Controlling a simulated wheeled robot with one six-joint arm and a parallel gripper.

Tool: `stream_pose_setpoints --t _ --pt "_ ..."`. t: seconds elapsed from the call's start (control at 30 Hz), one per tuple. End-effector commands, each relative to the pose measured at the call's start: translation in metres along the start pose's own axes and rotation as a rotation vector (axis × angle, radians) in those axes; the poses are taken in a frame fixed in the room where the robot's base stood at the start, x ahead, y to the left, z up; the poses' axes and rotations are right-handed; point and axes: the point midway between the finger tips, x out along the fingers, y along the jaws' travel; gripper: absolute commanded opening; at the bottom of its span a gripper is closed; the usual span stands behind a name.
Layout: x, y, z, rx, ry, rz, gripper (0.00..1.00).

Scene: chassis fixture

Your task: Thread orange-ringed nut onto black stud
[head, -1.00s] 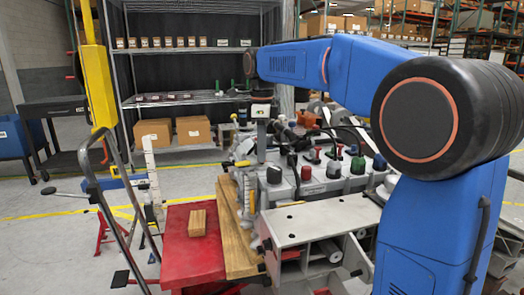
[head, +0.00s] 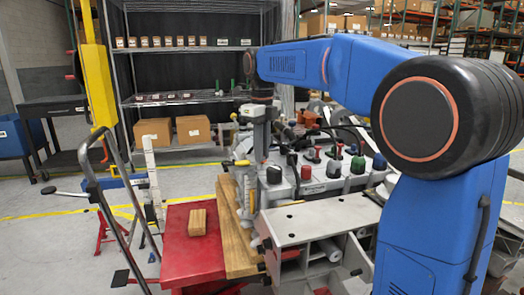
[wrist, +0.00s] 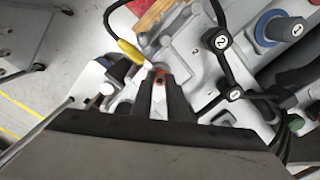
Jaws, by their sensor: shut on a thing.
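My gripper (wrist: 161,82) is shut on the orange-ringed nut (wrist: 160,73), and only a small orange patch of the nut shows between the fingertips in the wrist view. In the head view my gripper (head: 260,150) points down over the near left end of the grey chassis fixture (head: 325,183). The nut cannot be made out there. I cannot pick out the black stud for sure in either view. The fingers may hide it, so I cannot tell whether the nut touches it.
Black parts marked 2 (wrist: 221,41) and 1 (wrist: 235,93) sit right of my fingers. A yellow-tipped piece (wrist: 130,50) lies close on the left. Several coloured knobs, including a green one (head: 358,165), stand along the fixture. A wood block (head: 197,222) lies on a red table (head: 190,262).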

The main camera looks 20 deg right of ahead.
Motion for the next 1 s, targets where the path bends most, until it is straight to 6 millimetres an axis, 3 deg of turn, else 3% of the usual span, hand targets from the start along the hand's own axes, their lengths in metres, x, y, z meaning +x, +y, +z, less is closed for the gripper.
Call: stream_pose_setpoints --t 0.13,0.4,0.43,0.5,1.0 --pt "0.005 0.001 -0.001 0.086 0.011 0.006 0.0" --pt "0.005 0.001 -0.001 0.1 0.011 0.006 0.0" --pt "0.005 0.001 -0.001 0.1 0.011 0.006 0.22" --pt "0.005 0.001 -0.001 0.1 0.01 0.005 0.36" --pt "-0.006 0.0 0.0 0.099 0.002 0.001 0.36"
